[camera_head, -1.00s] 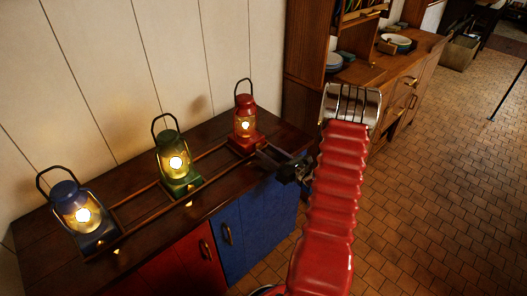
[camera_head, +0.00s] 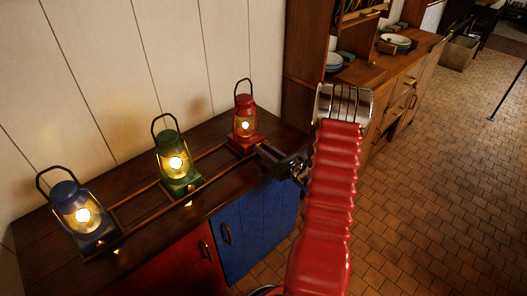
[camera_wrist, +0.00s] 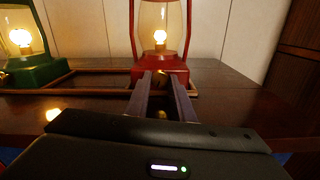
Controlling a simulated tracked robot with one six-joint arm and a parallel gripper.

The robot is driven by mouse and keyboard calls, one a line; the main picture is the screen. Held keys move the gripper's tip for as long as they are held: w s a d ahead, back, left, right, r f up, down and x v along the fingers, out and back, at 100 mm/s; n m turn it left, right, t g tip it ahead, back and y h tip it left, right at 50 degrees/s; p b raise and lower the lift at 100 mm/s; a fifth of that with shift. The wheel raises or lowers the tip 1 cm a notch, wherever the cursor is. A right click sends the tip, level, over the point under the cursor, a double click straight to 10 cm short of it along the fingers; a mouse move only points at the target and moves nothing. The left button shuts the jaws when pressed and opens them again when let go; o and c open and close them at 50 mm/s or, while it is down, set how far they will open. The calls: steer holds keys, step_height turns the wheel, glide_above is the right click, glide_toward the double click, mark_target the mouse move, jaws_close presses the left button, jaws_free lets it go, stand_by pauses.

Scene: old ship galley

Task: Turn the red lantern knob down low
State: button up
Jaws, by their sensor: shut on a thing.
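The red lantern (camera_head: 244,120) stands upright at the right end of the row on the dark cabinet top, its flame lit. In the wrist view its red base (camera_wrist: 160,64) is straight ahead, with the glass and glowing flame above. A small brass knob (camera_wrist: 160,77) shows at the front of the base, between my fingertips. My gripper (camera_wrist: 161,84) is shut on the knob, one finger on each side. In the head view my gripper (camera_head: 264,150) reaches the lantern's base from the right; the knob is hidden there.
A green lantern (camera_head: 174,162) and a blue lantern (camera_head: 79,212), both lit, stand left of the red one. Wooden rails (camera_head: 136,196) run along the lanterns. A wooden dresser (camera_head: 375,75) with plates stands behind my arm. The tiled floor (camera_head: 440,200) to the right is open.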

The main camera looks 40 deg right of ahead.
jaws_close()
steer(key=shift+a, duration=0.25)
steer(key=shift+d, duration=0.2)
steer(key=shift+n, duration=0.3)
steer(key=n, duration=0.7)
